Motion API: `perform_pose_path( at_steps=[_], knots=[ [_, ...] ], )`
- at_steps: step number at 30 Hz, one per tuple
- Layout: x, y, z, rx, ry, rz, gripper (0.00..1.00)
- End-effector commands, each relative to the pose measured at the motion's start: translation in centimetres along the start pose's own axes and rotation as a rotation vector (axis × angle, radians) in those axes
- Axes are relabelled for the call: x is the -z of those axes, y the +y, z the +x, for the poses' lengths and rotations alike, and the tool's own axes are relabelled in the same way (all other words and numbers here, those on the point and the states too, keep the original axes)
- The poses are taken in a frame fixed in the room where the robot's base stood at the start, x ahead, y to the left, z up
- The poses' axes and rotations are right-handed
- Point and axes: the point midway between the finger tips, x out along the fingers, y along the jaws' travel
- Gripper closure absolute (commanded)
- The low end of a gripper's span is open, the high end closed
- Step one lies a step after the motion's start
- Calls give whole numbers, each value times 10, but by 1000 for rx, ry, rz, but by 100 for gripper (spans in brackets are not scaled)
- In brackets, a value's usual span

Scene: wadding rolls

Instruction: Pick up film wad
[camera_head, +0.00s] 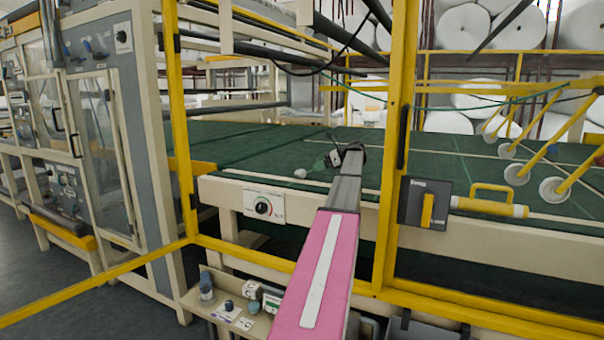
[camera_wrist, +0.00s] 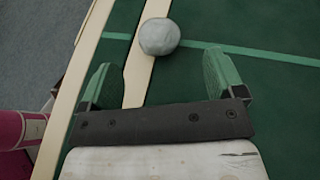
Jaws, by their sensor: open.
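The film wad (camera_head: 300,173) is a small grey-white ball on the green belt near its front edge. In the wrist view the wad (camera_wrist: 159,36) shows at the top, beside or over a cream strip. My gripper (camera_wrist: 160,78) is open, with its two green fingers spread and nothing between them. The wad lies beyond the fingertips, roughly in line with the gap. In the head view my gripper (camera_head: 326,163) is at the end of my arm, just right of the wad; its fingers are small and partly hidden there.
The green belt (camera_head: 260,152) is largely clear around the wad. Yellow frame posts (camera_head: 397,140) stand on both sides of my arm. A shelf (camera_head: 190,298) with small items is lower down.

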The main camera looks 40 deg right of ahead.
Motion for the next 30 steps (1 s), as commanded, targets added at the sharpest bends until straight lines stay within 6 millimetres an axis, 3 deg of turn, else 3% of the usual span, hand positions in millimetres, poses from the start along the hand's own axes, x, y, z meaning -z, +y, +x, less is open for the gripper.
perform_pose_path(
  at_steps=[10, 17, 27, 30],
  knots=[
    [-1, 1, 46, -2, 0, -1, 12],
    [-1, 1, 60, 0, 0, 0, 12],
    [-5, 4, 103, -2, 0, 0, 12],
    [-5, 4, 106, -1, 0, 0, 12]
  ],
)
